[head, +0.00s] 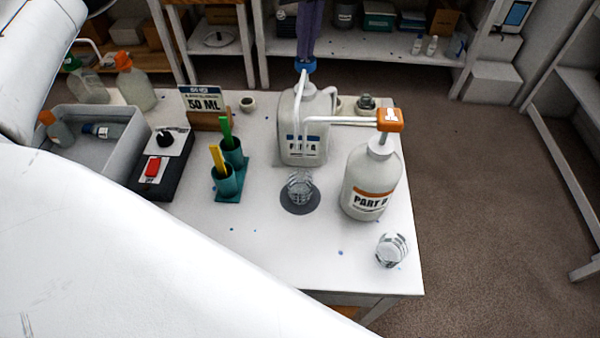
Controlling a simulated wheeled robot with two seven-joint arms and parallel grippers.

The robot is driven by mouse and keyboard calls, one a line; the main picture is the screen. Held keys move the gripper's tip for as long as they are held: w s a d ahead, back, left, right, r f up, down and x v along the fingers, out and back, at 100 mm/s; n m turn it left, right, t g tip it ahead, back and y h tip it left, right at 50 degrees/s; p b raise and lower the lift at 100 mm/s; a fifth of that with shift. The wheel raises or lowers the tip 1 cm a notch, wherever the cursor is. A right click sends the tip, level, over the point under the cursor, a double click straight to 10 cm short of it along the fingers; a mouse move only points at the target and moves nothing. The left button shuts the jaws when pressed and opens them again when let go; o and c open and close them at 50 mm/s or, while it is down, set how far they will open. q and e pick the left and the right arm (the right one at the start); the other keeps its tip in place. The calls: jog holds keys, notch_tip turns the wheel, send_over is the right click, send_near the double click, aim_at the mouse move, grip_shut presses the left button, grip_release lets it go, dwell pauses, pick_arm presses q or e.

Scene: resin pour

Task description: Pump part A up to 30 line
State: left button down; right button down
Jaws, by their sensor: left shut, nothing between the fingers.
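The part A jug (304,150) is a pale jug with a blue-banded label and a blue pump head (304,66). Its white spout points toward the front. My left gripper (308,52) shows as shut purple fingers, pointing down right at the top of the blue pump head. Whether they touch it is hard to tell. A clear cup (300,184) stands on a dark round pad (297,207) in front of the jug. Its graduation lines and any liquid level are too small to read. My right gripper is out of view.
The part B bottle (362,185), with an orange pump head (390,120), stands right of the cup. Another clear cup (391,250) is near the front right. Teal holders (228,187) with sticks, a 50 ML sign (202,101) and a grey bin (84,113) stand left.

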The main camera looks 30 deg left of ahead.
pick_arm(q)
jog(key=shift+f+b, duration=0.3)
jog(key=shift+f, duration=0.1)
dwell(0.4)
jog(key=shift+r+p, duration=0.3)
jog(key=shift+r, duration=0.15)
dwell(0.3)
jog(key=shift+r, duration=3)
